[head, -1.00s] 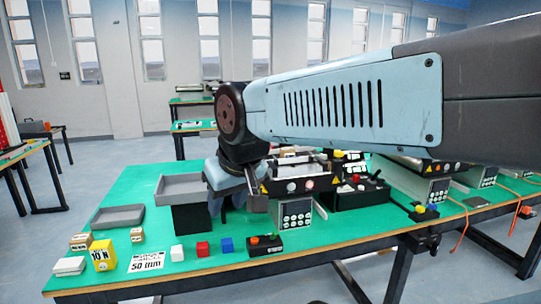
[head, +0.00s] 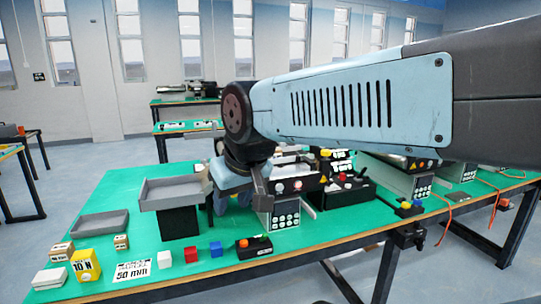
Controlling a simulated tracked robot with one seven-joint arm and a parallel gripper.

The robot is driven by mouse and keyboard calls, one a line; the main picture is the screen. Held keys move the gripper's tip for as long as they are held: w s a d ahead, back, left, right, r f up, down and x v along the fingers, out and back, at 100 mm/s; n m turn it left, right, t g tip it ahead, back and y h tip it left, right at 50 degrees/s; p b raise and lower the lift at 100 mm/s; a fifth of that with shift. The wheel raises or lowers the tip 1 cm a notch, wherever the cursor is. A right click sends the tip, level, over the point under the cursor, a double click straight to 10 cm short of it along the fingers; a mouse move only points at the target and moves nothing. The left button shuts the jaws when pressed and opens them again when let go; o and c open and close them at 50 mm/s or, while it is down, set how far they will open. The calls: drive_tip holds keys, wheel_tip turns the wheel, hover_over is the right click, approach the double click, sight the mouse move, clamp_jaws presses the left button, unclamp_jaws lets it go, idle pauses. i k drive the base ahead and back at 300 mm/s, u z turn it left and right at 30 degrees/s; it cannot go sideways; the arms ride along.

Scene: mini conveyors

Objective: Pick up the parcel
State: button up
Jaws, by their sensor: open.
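Two small tan cardboard boxes with labels lie at the left of the green table: a larger one (head: 61,252) by the yellow 10 N block and a smaller one (head: 121,242) to its right. I cannot tell which, if either, is the parcel. My gripper (head: 243,193) hangs at the end of my arm, between the grey raised tray (head: 172,191) and the left mini conveyor (head: 290,186). It is open; one grey finger shows, and my wrist hides much of the rest. I see nothing held in it.
My arm covers the upper right. More conveyors (head: 395,176) stand at right.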

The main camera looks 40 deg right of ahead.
sight(278, 152)
drive_tip(key=z, duration=0.35)
drive_tip(key=i, duration=0.15)
drive_tip(key=z, duration=2.7)
drive_tip(key=k, duration=1.65)
drive_tip(key=u, duration=1.45)
drive_tip(key=i, duration=0.7)
